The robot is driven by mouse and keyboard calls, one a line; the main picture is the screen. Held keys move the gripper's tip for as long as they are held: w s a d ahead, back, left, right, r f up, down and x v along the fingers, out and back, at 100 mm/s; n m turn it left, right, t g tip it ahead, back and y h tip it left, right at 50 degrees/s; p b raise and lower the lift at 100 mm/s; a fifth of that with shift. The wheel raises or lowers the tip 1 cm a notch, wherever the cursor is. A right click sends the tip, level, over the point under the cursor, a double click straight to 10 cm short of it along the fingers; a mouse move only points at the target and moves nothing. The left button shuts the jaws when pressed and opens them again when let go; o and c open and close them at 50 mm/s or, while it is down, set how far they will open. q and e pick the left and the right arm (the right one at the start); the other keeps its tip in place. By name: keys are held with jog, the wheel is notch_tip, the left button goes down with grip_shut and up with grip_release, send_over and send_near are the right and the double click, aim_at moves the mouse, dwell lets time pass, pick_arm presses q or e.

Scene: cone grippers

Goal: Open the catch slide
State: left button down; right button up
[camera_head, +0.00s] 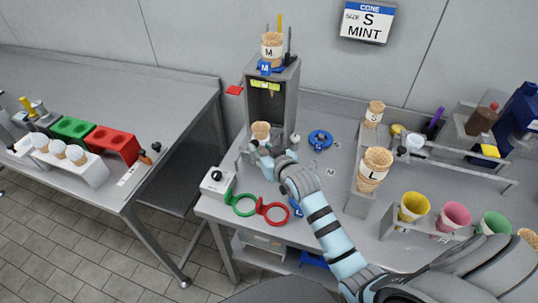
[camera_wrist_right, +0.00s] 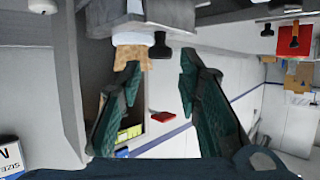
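The dispenser (camera_head: 288,100) stands at the back of the right-hand bench, with a cone marked M (camera_head: 272,46) on top and a red tab (camera_head: 234,90) on its left side. I cannot tell which part is the catch slide. A cone (camera_head: 261,130) sits low at the dispenser's front; a cone also shows in the right wrist view (camera_wrist_right: 132,55), behind a fingertip. My right gripper (camera_head: 262,150) is just in front of the dispenser's base. Its fingers are apart in the wrist view (camera_wrist_right: 158,85), with no object gripped. A dark knob (camera_wrist_right: 160,46) shows beyond them. My left gripper is out of view.
A white box with a black knob (camera_head: 217,182) and green (camera_head: 244,205) and red (camera_head: 273,213) rings are at the bench's front edge. A blue ring (camera_head: 320,139) lies right of the dispenser. Cone stand (camera_head: 360,202) and coloured cups are further right. The left bench holds racks.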

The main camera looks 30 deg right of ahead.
jog(key=v, duration=0.7)
jog(key=shift+s, duration=0.35)
jog(key=shift+r, duration=0.1)
